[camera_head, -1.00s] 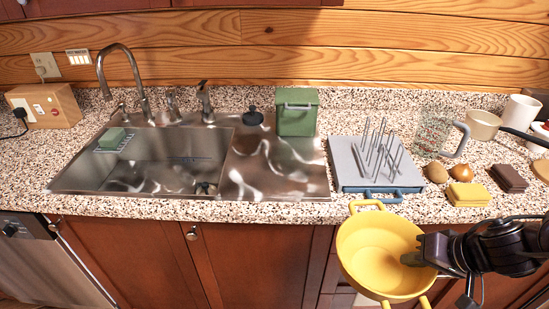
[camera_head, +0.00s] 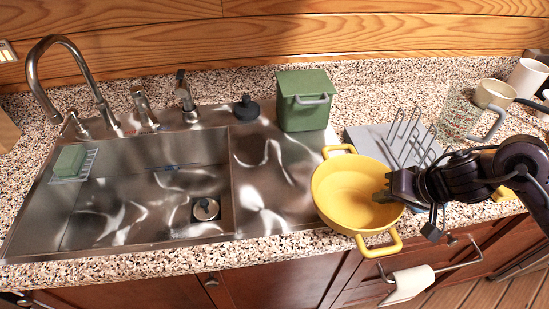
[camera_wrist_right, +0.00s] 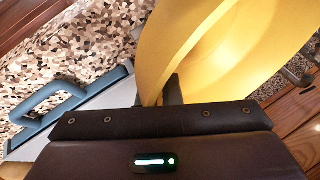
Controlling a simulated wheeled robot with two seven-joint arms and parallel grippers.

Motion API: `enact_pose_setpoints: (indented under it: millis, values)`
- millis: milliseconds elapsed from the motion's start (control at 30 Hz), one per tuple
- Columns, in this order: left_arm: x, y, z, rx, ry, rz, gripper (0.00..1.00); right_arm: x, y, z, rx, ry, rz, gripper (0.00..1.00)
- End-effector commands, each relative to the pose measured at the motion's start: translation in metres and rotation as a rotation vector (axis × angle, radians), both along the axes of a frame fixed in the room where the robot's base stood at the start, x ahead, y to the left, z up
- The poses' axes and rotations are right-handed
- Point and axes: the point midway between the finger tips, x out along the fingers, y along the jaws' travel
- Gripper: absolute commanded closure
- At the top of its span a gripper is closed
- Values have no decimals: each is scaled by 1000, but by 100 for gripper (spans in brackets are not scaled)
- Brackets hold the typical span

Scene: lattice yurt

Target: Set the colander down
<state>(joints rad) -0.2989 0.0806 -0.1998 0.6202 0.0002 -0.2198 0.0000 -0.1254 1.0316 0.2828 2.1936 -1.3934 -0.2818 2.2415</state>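The yellow colander (camera_head: 352,190) is a round bowl with two loop handles, seen over the front edge of the counter beside the sink's drainboard. My right gripper (camera_head: 384,196) is shut on its right rim, one finger showing inside the bowl. In the right wrist view the colander's wall (camera_wrist_right: 190,50) rises from between the fingers (camera_wrist_right: 165,92). The bowl hides part of the counter edge and of the grey drying rack (camera_head: 372,138); whether it touches the counter I cannot tell. My left gripper is not in view.
The steel sink (camera_head: 150,205) with a faucet lies to the left. A green canister (camera_head: 305,105) stands behind the colander. A glass jug (camera_head: 460,115), a cream mug (camera_head: 494,94) and a white cup (camera_head: 526,76) stand at the back right. A towel (camera_head: 408,284) hangs below the counter.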

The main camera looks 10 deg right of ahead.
Motion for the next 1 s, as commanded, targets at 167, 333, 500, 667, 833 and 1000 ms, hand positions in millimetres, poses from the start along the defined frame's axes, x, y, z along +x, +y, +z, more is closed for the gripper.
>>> enact_pose_setpoints:
  millis: [167,333,500,667,833,1000]
  values:
    - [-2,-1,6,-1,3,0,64,11,7,3,5,-3,-2,100]
    - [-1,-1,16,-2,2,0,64,33,22,5,7,-5,-3,100]
    - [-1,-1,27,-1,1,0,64,62,43,5,9,-5,-1,100]
    - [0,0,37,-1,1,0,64,97,68,4,8,-4,0,100]
    - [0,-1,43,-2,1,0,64,129,91,1,4,0,2,100]
    - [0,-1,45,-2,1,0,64,146,102,-1,2,-1,1,100]
